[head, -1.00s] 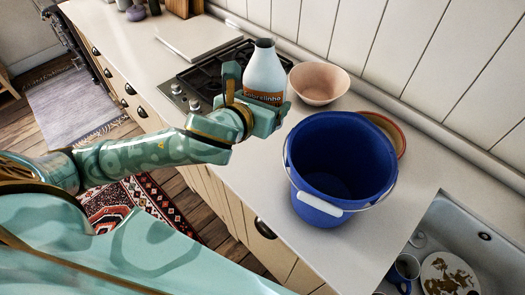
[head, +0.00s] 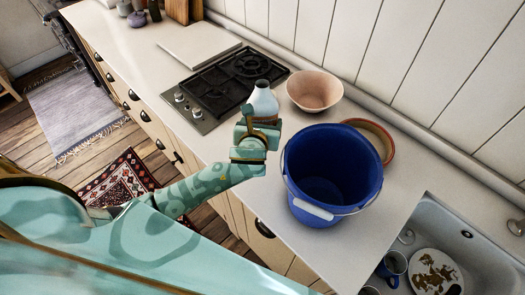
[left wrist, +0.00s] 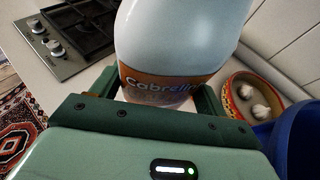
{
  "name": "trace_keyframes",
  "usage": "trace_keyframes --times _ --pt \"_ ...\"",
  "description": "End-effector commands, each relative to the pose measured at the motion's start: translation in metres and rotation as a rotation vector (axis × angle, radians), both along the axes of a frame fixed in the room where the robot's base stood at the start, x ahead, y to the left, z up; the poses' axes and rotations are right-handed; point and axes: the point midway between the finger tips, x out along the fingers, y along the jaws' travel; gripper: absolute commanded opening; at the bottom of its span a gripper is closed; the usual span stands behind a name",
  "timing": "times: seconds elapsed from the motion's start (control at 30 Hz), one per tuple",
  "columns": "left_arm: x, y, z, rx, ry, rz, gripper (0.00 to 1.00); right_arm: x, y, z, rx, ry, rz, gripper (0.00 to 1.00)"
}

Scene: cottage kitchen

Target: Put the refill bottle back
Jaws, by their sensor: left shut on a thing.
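The refill bottle (head: 264,100) is white with an orange label and stands upright between the fingers of my left gripper (head: 258,122). In the head view my gripper hides its lower part. In the left wrist view the bottle (left wrist: 178,45) fills the middle, with its label facing the camera and a green finger on each side. My left gripper is shut on it, between the hob and the blue bucket. I cannot tell whether the bottle's base touches the counter. My right gripper is not in view.
A blue bucket (head: 307,207) stands right of the bottle, with a terracotta dish (head: 385,150) behind it. A pink bowl (head: 315,91) is behind the bottle. The gas hob (head: 205,106) lies to the left. A sink (head: 475,262) with dishes is at the lower right. Counter in front of the bucket is clear.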

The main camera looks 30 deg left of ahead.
Motion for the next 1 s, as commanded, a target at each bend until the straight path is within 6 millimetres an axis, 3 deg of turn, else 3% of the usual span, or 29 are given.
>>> trace_keyframes --times 0.13,0.27,0.5,0.67,0.87,1.0 --pt "0.010 0.011 -0.016 0.001 -0.001 -0.012 0.41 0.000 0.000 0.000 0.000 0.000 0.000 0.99" --pt "0.014 0.008 -0.024 -0.001 -0.001 -0.049 0.41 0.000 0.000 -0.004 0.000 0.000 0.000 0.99" --pt "0.014 0.006 -0.070 0.000 0.003 -0.062 0.41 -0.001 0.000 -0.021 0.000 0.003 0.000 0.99" --pt "0.014 0.006 -0.083 -0.003 0.002 -0.061 0.41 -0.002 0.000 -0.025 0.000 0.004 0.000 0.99" --pt "0.014 0.006 -0.113 -0.002 0.003 -0.061 0.41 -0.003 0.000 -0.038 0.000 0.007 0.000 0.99" --pt "0.015 0.006 -0.115 -0.001 0.000 -0.062 0.41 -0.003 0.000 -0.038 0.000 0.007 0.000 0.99"
